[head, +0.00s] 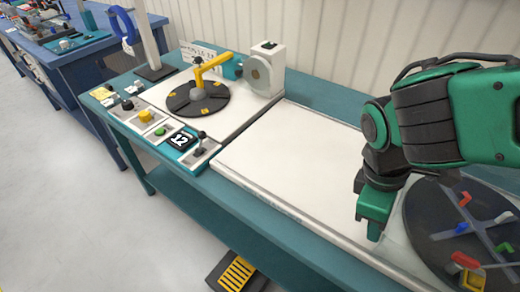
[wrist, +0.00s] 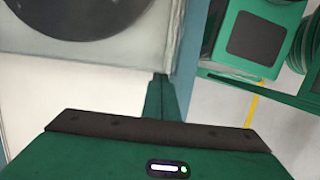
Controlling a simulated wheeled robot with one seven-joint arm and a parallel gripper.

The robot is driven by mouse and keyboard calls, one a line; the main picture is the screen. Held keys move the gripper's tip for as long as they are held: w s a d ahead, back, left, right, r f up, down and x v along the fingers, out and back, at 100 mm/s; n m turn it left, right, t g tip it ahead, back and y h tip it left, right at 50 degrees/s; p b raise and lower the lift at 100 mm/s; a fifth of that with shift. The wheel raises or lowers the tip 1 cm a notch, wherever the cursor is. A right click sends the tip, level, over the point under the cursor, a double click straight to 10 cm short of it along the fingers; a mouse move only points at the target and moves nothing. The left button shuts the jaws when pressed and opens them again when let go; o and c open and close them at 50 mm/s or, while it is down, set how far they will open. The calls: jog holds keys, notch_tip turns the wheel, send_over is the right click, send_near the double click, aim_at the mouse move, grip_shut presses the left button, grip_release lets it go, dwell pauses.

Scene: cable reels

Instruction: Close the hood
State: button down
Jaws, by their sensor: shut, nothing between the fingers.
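No part is clearly recognisable as a hood. A faint, see-through edge may lie beside the black reel disc (head: 425,222) at the lower right, but I cannot tell. The disc has a grey cross and red, green, yellow and blue clips. My gripper (head: 374,232) is shut and empty, pointing down over the white bench top (head: 290,150), just left of this disc. I cannot tell whether it touches the surface. In the wrist view its shut fingers (wrist: 163,92) show by the bench's edge, with a dark disc (wrist: 75,12) at the upper left.
On the left of the bench stand a black turntable (head: 190,102) with a yellow arm (head: 212,66), a white motor box (head: 267,70) and a control panel (head: 160,130). A yellow-striped pedal (head: 236,273) is on the floor.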

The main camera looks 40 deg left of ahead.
jog(key=a, duration=0.4)
jog(key=shift+s+a+r, duration=0.15)
jog(key=shift+s+r, duration=0.05)
jog(key=shift+r, duration=0.2)
jog(key=v, duration=0.9)
